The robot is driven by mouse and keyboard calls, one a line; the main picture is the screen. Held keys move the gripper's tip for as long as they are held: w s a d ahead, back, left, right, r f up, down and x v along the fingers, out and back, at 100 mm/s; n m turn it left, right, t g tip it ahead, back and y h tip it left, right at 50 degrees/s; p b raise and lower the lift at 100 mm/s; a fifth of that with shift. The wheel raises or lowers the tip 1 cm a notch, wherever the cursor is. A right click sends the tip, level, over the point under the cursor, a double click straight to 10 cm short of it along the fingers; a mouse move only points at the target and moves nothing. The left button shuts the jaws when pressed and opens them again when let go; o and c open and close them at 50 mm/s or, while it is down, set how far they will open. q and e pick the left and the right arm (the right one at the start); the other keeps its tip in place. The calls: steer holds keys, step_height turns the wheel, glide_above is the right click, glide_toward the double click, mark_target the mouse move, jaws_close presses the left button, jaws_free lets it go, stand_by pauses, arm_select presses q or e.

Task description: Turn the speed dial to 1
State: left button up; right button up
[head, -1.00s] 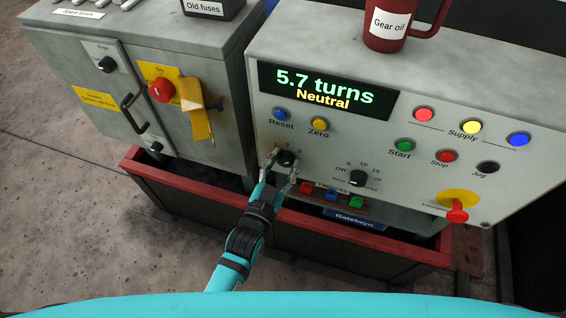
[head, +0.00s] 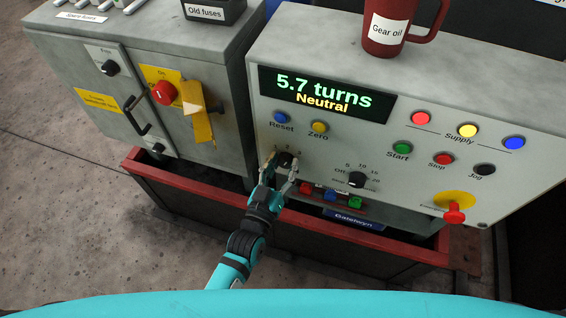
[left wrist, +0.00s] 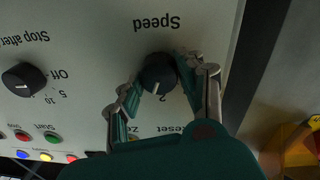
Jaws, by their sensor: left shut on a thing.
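The speed dial (head: 285,159) is a black round knob on the grey control panel, left of the stop-after dial. In the left wrist view the speed dial (left wrist: 158,72) appears upside down, under the word "Speed". Its white mark points toward the "2". My left gripper (head: 281,166) is shut on the speed dial, one finger on each side. In the left wrist view the right-hand finger of the gripper (left wrist: 158,85) lies close against the knob. The numbers beside the fingers are partly hidden. My right gripper is not in view.
The display (head: 325,95) reads "5.7 turns" and "Neutral". The stop-after dial (head: 357,180) is close to the right, with coloured blocks (head: 330,195) below. Reset (head: 281,118) and Zero (head: 320,127) buttons sit above. A red Gear oil mug (head: 388,28) stands on top.

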arm_select(q)
steer(key=n, duration=0.6)
steer(key=shift+n, duration=0.4)
steer(key=n, duration=0.7)
steer(key=shift+f+t+y+b, duration=0.15)
steer(key=shift+t+y+b, duration=0.15)
steer(key=shift+y+b, duration=0.1)
steer(key=o, duration=1.1)
steer(key=shift+o, duration=0.2)
steer(key=shift+s, duration=0.1)
steer(key=v, duration=1.2)
